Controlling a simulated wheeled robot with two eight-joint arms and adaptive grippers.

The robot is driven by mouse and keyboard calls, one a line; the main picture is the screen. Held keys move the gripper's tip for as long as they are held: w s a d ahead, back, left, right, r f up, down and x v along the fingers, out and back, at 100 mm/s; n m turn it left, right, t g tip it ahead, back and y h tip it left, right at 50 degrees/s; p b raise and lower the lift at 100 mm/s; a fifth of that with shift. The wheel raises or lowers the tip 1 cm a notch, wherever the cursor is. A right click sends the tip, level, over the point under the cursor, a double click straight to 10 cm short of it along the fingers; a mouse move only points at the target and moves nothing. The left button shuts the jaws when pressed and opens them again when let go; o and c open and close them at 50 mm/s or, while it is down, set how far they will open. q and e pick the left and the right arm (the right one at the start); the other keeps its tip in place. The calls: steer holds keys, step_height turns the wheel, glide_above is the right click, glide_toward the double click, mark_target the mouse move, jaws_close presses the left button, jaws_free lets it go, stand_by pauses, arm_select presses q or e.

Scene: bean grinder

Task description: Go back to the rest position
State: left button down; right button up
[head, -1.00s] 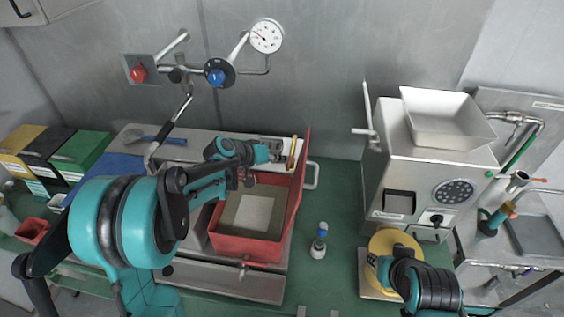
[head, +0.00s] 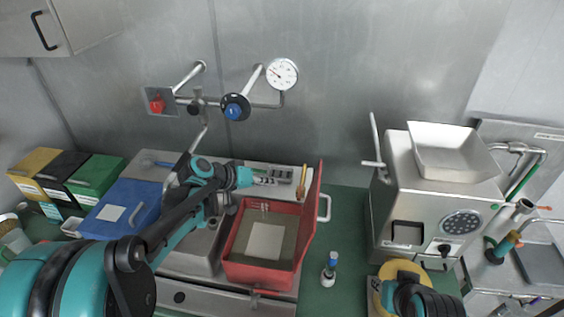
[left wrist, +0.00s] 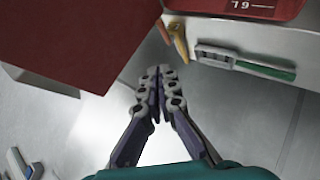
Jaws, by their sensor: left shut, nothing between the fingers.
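My left gripper (head: 271,181) is shut and empty. In the head view it is above the metal ledge behind the red box (head: 228,262), whose lid stands open on its right. In the left wrist view its fingers (left wrist: 158,88) meet over bare grey metal, apart from the red lid (left wrist: 80,40) and from the green-handled tool (left wrist: 245,62). My right arm shows at the lower right in front of the grinder (head: 440,190); its gripper fingers are hidden, near the yellow round piece (head: 405,268).
A blue bin (head: 122,207) and several coloured bins stand at the left. A small bottle (head: 329,270) stands on the green bench between red box and grinder. A wall valve with a blue knob (head: 234,111) and a gauge (head: 282,74) are behind. A sink area is at the far right.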

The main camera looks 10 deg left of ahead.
arm_select(q)
steer(key=s+a+f+y+b, duration=0.1)
steer(key=s+f+y+b, duration=0.2)
steer(key=s, duration=0.9)
steer(key=s+a+f+y+b, duration=0.1)
steer(key=s+f+y+b, duration=0.3)
steer(key=s+f, duration=0.4)
steer(key=s+b, duration=0.1)
steer(key=s, duration=0.4)
steer(key=shift+a+g, duration=0.3)
